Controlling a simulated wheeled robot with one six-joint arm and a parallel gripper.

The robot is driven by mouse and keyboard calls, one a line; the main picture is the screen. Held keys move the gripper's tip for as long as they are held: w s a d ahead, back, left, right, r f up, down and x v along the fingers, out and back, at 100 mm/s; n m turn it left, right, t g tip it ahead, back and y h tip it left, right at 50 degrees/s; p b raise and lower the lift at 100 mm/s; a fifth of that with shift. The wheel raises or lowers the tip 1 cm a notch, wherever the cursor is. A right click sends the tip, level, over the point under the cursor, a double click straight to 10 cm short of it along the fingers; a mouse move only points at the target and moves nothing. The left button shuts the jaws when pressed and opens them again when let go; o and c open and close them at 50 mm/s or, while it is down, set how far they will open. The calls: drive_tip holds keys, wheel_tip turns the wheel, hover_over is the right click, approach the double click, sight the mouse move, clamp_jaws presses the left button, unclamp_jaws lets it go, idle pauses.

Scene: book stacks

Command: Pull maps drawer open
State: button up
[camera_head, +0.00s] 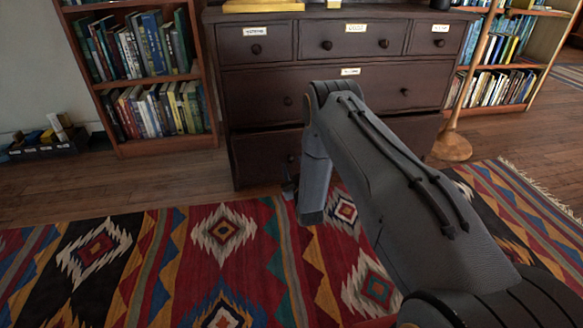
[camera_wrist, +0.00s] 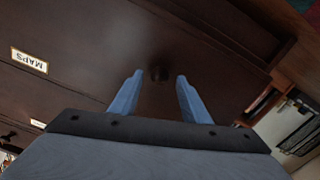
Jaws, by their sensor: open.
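The dark wooden chest (camera_head: 310,80) stands at the back centre. In the wrist view the MAPS label (camera_wrist: 29,60) is on a drawer front, and this drawer's round dark knob (camera_wrist: 160,73) lies between my two blue fingertips. My gripper (camera_wrist: 157,88) is open, one finger to each side of the knob in the picture; no contact shows. In the head view my gripper (camera_head: 289,186) is low in front of the bottom drawer (camera_head: 257,158), by its left knob. The bottom drawer front seems to stand forward of the chest. My arm hides its middle and label.
A bookcase (camera_head: 155,135) stands left of the chest and another bookcase (camera_head: 505,68) stands to the right. A wooden stand base (camera_head: 452,147) is on the floor right of the chest. A patterned rug (camera_head: 150,265) covers the clear floor in front.

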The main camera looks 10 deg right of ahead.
drive_tip(key=shift+w+b, duration=0.3)
drive_tip(key=shift+w, duration=0.7)
clamp_jaws()
drive_tip(key=shift+s, duration=0.1)
